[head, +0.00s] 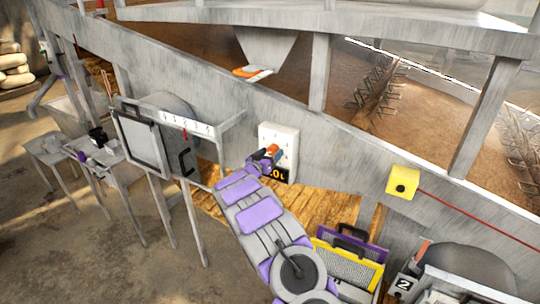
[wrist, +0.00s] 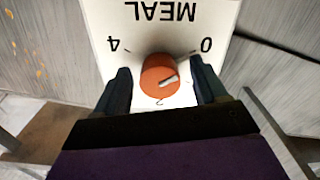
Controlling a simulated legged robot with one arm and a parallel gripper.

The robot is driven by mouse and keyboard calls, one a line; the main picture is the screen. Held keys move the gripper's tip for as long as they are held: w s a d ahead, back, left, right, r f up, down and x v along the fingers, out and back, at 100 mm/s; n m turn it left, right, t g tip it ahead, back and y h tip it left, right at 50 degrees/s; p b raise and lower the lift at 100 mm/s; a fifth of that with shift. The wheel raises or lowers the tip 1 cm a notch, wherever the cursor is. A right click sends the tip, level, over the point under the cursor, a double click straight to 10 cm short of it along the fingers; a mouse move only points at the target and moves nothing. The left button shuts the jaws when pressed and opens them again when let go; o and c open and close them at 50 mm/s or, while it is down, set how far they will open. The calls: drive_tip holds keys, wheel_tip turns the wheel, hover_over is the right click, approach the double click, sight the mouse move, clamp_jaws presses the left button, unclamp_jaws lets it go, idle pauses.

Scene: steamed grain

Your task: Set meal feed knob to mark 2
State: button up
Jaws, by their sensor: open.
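The meal feed knob (wrist: 158,74) is a round orange knob on a white plate (wrist: 105,40) lettered MEAL, upside down in the wrist view. The marks 4, 0 and 2 show at left, right and below the knob. Its white pointer line points right and slightly up, between marks 0 and 2. My gripper (wrist: 160,66) is open, with one dark finger on each side of the knob and a visible gap to both. In the head view, my gripper (head: 262,160) is at the white panel (head: 278,132), beside the orange knob (head: 273,150).
A yellow box (head: 402,182) with a red line is to the right on the grey beam. Framed screens (head: 352,252) stand at lower right.

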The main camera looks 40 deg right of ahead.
drive_tip(key=c, duration=1)
drive_tip(key=shift+c, duration=0.2)
drive_tip(key=shift+m, duration=0.3)
